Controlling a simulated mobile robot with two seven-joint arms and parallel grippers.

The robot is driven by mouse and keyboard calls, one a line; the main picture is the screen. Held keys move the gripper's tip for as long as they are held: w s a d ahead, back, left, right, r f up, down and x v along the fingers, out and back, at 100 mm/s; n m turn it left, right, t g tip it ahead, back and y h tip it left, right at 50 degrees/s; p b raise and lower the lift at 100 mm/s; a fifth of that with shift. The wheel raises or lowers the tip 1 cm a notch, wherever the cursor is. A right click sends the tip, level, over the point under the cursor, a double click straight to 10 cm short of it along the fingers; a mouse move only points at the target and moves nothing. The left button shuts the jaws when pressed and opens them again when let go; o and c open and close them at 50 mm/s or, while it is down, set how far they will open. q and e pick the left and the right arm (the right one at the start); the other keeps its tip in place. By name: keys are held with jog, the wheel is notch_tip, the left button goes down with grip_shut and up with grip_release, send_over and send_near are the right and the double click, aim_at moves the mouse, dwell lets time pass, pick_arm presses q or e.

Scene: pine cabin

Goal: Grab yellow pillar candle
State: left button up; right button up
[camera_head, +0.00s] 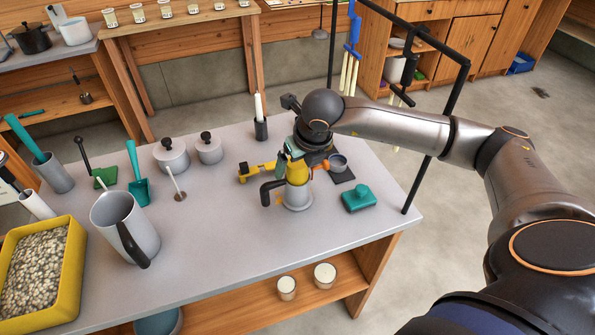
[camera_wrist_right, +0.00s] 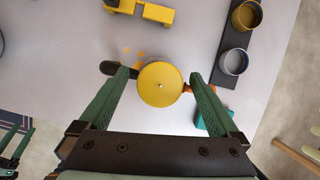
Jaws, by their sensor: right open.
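The yellow pillar candle (camera_head: 297,172) stands upright at a grey metal vessel with a dark handle (camera_head: 297,198), near the table's front right. I cannot tell whether it is in the vessel or just behind it. In the right wrist view the candle's round top (camera_wrist_right: 160,84) with its wick lies between the fingers. My right gripper (camera_wrist_right: 162,79) is open, its green fingers on either side of the candle with a gap showing on each side. In the head view it (camera_head: 293,158) comes down from above. Part of my left gripper (camera_wrist_right: 16,143) seems to show at the wrist view's lower left.
A yellow toy-like object (camera_head: 255,171) lies left of the candle. A dark tray with small cups (camera_head: 338,163) and a teal block-like dish (camera_head: 358,198) are right. A dark holder with a white candle (camera_head: 260,118) stands behind. The table's front middle is clear.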

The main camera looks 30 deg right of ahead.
jog(key=c, duration=1.5)
grip_shut()
jog(key=shift+r, duration=0.15)
